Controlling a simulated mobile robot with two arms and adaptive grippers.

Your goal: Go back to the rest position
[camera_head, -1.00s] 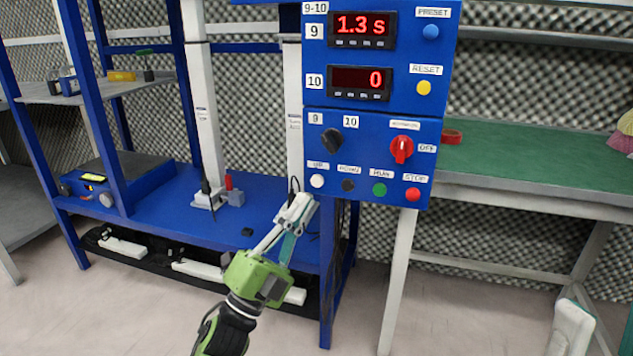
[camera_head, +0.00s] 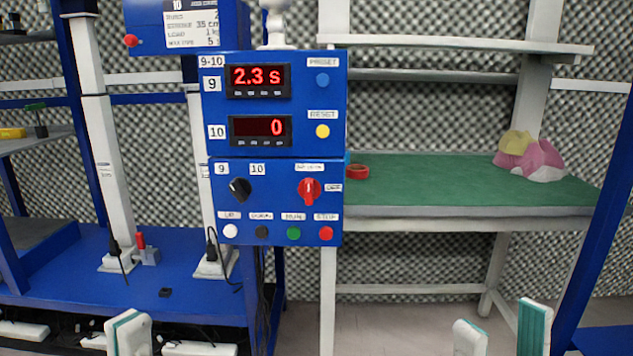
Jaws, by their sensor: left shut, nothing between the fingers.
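My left gripper (camera_head: 129,333) shows only as white fingertips with a teal pad at the bottom left edge of the head view. It is shut and empty, and well below the blue control box (camera_head: 274,205). My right gripper (camera_head: 502,330) shows at the bottom right. Its two white fingertips stand apart with nothing between them. The rest of both grippers and both arms is below the picture.
A blue bench (camera_head: 60,262) with white columns stands on the left. A green-topped table (camera_head: 430,180) on the right bears a red ring (camera_head: 357,171) and a pink and yellow object (camera_head: 540,158). A blue post (camera_head: 608,210) rises at the right edge.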

